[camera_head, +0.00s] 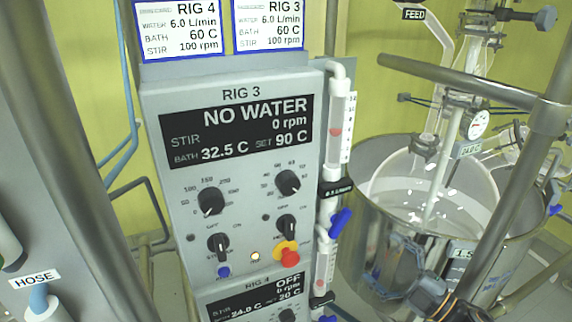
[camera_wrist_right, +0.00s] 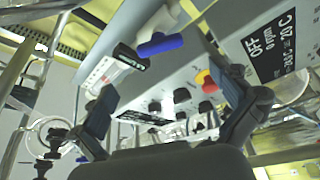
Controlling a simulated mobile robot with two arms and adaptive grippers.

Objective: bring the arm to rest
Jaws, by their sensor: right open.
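My right gripper (camera_head: 425,290) shows at the lower right of the head view, in front of the steel bath vessel (camera_head: 385,245). In the right wrist view its two dark fingers (camera_wrist_right: 170,108) stand wide apart, with nothing held between them. Beyond the fingers, the rig control panel (camera_wrist_right: 205,55) shows tilted, with a blue valve handle (camera_wrist_right: 160,45) and a red button (camera_wrist_right: 204,78). I cannot tell the exact gap to the panel. My left gripper is not in the head view.
The RIG 3 panel (camera_head: 235,160) reads NO WATER, with knobs, a red stop button (camera_head: 290,257) and a flow tube (camera_head: 338,125) on its right side. A glass reactor (camera_head: 425,190) sits in the bath. A steel bar (camera_head: 450,80) crosses at the upper right. A HOSE label (camera_head: 35,278) is at lower left.

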